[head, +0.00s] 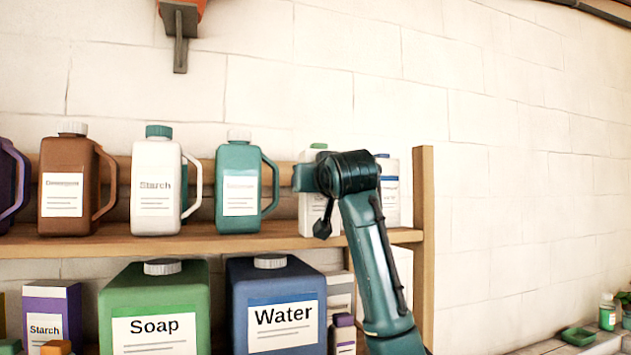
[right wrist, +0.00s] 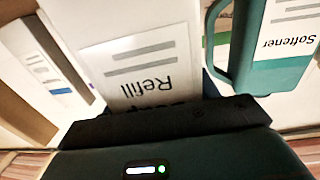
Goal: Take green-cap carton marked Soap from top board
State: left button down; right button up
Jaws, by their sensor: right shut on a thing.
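The white carton with a green cap (head: 312,213) stands upright on the top board (head: 160,243), between a teal jug and a blue-capped carton. Its upper part is largely covered by my right arm in the head view. In the right wrist view the carton (right wrist: 130,62) fills the middle, its label upside down, reading "Refill" with a partly hidden word beside it. My right gripper (head: 316,178) is shut on this carton; in the right wrist view its dark body (right wrist: 165,118) hides part of the label. My left gripper is not in view.
The teal jug (head: 239,165) stands close on the left, its handle toward the carton. The blue-capped carton (head: 391,200) and a wooden post (head: 424,215) are close on the right. A white Starch jug (head: 155,170) stands farther left. Large Soap (head: 155,300) and Water (head: 272,290) containers stand below.

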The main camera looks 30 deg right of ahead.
jog(key=shift+s, duration=0.35)
jog(key=shift+w, duration=0.1)
jog(key=o, duration=1.5)
jog(key=b+v, duration=0.4)
jog(key=v, duration=0.9)
jog(key=shift+b, duration=0.3)
